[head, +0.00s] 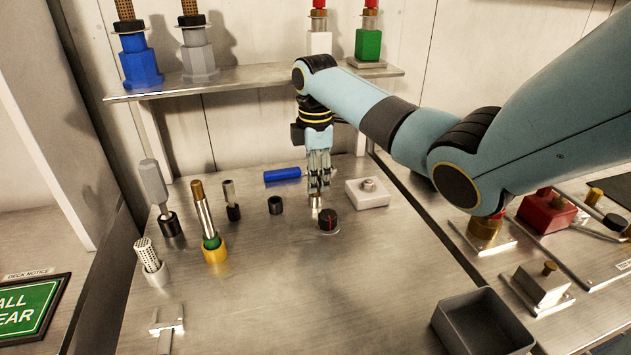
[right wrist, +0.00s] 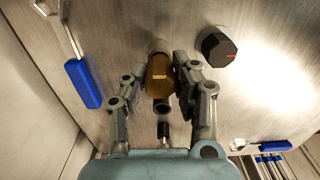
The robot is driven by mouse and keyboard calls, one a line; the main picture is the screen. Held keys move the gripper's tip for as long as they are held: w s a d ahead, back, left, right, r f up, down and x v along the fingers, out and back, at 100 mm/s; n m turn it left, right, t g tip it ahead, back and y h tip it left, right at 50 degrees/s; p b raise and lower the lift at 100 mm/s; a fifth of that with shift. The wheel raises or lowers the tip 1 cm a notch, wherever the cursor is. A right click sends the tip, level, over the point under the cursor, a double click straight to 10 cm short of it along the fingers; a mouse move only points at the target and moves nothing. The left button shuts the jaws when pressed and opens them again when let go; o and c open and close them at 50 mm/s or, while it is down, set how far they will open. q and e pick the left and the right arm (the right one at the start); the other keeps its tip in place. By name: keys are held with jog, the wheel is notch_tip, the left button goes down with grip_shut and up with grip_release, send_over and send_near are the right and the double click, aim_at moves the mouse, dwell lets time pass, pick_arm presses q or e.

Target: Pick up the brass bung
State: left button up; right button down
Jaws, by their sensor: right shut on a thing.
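My right gripper (head: 318,188) points straight down over the steel worktop (head: 340,275). In the right wrist view its two fingers (right wrist: 160,85) are closed on the sides of the brass bung (right wrist: 159,68), a short brass-coloured cylinder with a bright slot-like mark on its end. In the head view the fingers hide most of the bung. A pale metal end (head: 316,201) shows just below the fingertips; I cannot tell whether it is part of the bung or a seat under it. My left gripper is not in view.
A black knob with a red mark (head: 328,219) stands close by the right fingertips. A white block (head: 368,193) is to the right, a black ring (head: 275,205) and blue-handled tool (head: 282,174) to the left. A shelf (head: 240,80) runs behind. The front middle worktop is clear.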

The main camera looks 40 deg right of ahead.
notch_tip(320, 180, up, 3)
jog(key=shift+f, duration=0.15)
jog(key=s+d+r, duration=0.3)
jog(key=s+r, duration=0.4)
jog(key=s, duration=0.4)
jog(key=shift+d+r, duration=0.15)
jog(key=shift+r, duration=0.1)
jog(key=shift+s, duration=0.1)
jog(key=c, duration=1.7)
grip_release()
jog(key=shift+c, duration=0.2)
grip_shut()
